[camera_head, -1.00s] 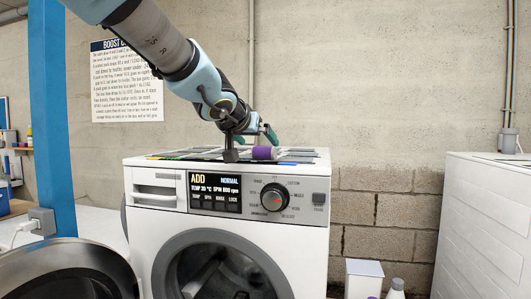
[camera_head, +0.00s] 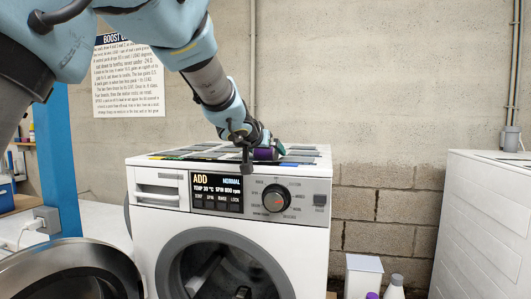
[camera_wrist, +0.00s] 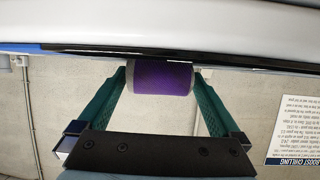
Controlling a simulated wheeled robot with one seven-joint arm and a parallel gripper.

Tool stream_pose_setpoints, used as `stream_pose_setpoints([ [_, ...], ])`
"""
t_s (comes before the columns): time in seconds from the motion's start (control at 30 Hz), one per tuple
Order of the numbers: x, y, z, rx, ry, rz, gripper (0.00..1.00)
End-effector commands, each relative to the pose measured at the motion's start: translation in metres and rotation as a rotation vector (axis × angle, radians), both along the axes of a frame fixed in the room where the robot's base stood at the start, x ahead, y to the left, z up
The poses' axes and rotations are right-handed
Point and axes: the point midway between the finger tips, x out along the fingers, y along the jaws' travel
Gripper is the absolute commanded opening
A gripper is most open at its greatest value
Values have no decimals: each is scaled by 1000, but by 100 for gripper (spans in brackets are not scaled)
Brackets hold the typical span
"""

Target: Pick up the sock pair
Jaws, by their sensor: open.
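The sock pair appears to be the purple roll with a grey end (camera_head: 265,154), lying on top of the white washing machine (camera_head: 310,215) near its front edge. In the wrist view the purple roll (camera_wrist: 162,78) sits between the tips of my gripper's two green fingers (camera_wrist: 160,84). My gripper (camera_head: 264,150) is open around the roll at the machine's top in the head view. The fingers are close to both ends of the roll; I cannot tell whether they touch it. The arm partly hides the roll in the head view.
Flat coloured and grey patches (camera_head: 215,153) cover the machine's top. The round machine door (camera_head: 70,265) stands open at the lower left. A white box (camera_head: 363,275) and bottles (camera_head: 394,287) stand to the right, beside a white cabinet (camera_head: 485,220). A wall stands behind.

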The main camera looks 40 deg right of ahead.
Motion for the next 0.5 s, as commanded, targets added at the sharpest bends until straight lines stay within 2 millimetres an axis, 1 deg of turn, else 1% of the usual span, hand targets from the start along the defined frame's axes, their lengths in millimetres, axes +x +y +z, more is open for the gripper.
stream_pose_setpoints([
  [0.07,0,0,0,0,0,0,100],
  [0.1,0,0,0,0,0,0,98],
  [0.5,0,0,0,0,0,0,53],
])
